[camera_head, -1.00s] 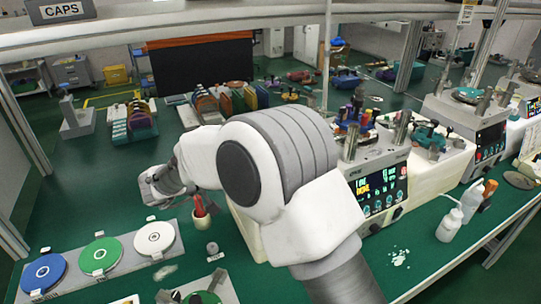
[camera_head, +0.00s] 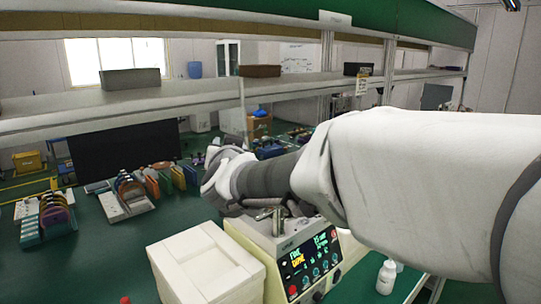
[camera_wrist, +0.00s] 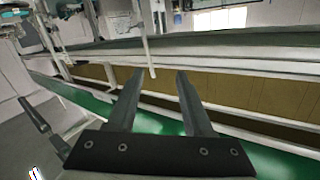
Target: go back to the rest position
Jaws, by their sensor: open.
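My gripper (camera_wrist: 156,100) shows in the wrist view with its two dark fingers apart and nothing between them. Behind the fingers are a shelf edge (camera_wrist: 240,58) and a green surface; the gripper touches nothing that I can see. In the head view my white and grey arm reaches across from the right edge to the middle. It passes in front of the lapping machine (camera_head: 310,262), and the gripper's fingers cannot be made out there.
A white box (camera_head: 205,262) stands left of the machine. A white bottle (camera_head: 386,277) stands to its right. A long shelf (camera_head: 190,98) crosses above the bench. Racks of coloured discs (camera_head: 45,218) stand at the left. Green surface lies open between racks and box.

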